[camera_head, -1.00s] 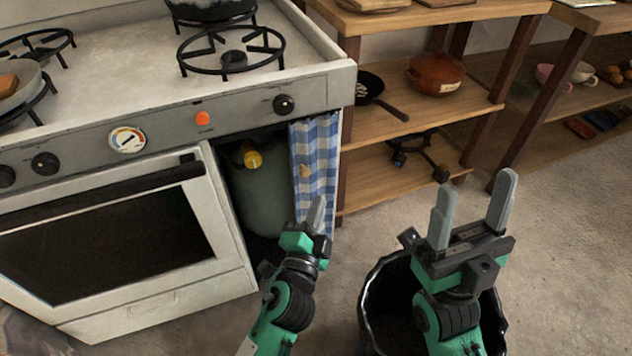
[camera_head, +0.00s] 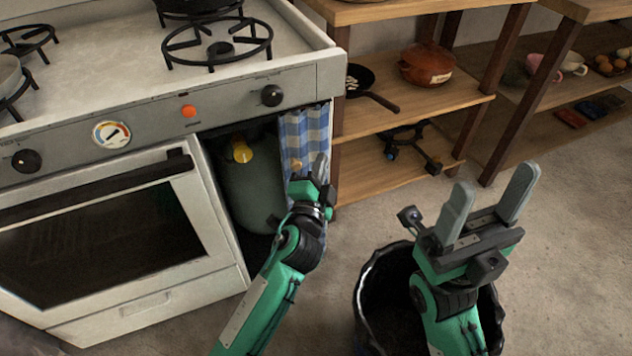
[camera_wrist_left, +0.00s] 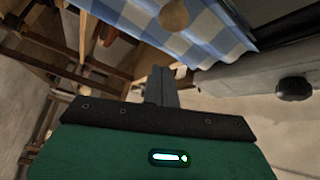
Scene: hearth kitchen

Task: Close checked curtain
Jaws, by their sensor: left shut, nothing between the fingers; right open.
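The blue-and-white checked curtain (camera_head: 306,133) hangs bunched at the right side of the opening under the stove top. A gas cylinder (camera_head: 250,190) with a yellow valve shows in the uncovered part of the opening. A round tan knob or tab (camera_wrist_left: 174,16) is on the curtain in the left wrist view, where the curtain (camera_wrist_left: 215,35) fills the top. My left gripper (camera_head: 320,168) is shut and empty, in front of the curtain's right part and hiding its lower part. I cannot tell if it touches the cloth. My right gripper (camera_head: 490,195) is open and empty, above the black bin.
The oven door (camera_head: 110,240) is left of the opening. Wooden shelves (camera_head: 400,170) with a pan (camera_head: 365,85) and a red pot (camera_head: 427,65) stand to the right. A black bin (camera_head: 385,310) stands on the floor below my right gripper.

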